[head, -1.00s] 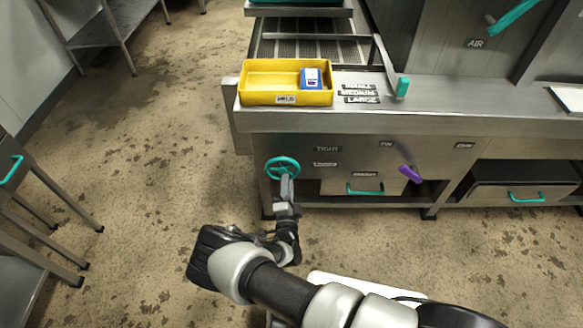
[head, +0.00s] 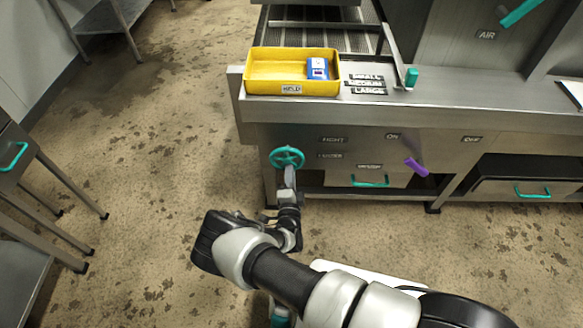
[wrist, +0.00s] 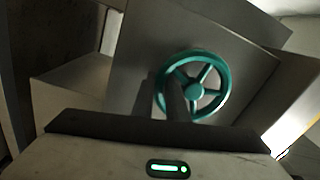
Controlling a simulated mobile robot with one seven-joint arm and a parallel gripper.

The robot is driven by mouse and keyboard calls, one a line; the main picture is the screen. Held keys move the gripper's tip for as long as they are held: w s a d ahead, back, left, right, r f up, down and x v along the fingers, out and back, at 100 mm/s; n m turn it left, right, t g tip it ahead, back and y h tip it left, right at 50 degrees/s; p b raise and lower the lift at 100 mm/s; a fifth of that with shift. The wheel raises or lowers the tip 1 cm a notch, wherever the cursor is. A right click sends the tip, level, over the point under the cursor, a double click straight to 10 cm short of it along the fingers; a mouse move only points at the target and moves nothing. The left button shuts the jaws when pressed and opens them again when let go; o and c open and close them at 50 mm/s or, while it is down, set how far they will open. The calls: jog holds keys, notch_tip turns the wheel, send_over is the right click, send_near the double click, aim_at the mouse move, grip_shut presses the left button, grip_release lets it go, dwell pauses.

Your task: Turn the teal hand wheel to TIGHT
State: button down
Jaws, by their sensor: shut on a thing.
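The teal hand wheel (head: 287,157) is on the front panel of the steel bench, below the yellow tray. It has a round rim, spokes and a hub. The upper label beside it (head: 333,140) appears to read TIGHT, and a lower label (head: 330,156) is too blurred to read surely. My gripper (head: 289,172) is at the wheel's lower part, shut on its rim. In the wrist view the wheel (wrist: 222,108) fills the middle right, and a dark finger (wrist: 177,98) crosses its left side. The exact contact is partly hidden.
A yellow tray (head: 265,88) with a blue and white box (head: 317,68) stands on the bench top. Right of the wheel are a purple lever (head: 416,167) and a drawer with a teal handle (head: 370,182). Open floor lies to the left.

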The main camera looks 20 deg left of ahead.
aim_at(279, 168)
jog(key=m, duration=0.1)
jog(key=a+m, duration=0.1)
jog(key=m, duration=0.1)
jog(key=a+m, duration=0.1)
jog(key=m, duration=0.1)
jog(key=shift+s, duration=0.2)
jog(key=shift+s+a+r+m+h, duration=0.1)
jog(key=shift+a+m, duration=0.2)
jog(key=shift+m, duration=0.55)
jog(key=shift+s+a+r+m+h, duration=0.15)
jog(key=shift+a+m, duration=0.15)
jog(key=shift+m, duration=0.6)
jog(key=shift+w+a+r+m+h, duration=0.1)
jog(key=shift+a+m, duration=0.2)
jog(key=shift+m, duration=0.55)
jog(key=c, duration=2)
grip_release()
jog(key=shift+c, duration=0.2)
jog(key=shift+s, duration=0.1)
jog(key=p+v, duration=0.3)
jog(key=v, duration=1.4)
jog(key=shift+s, duration=0.2)
jog(key=shift+f, duration=0.1)
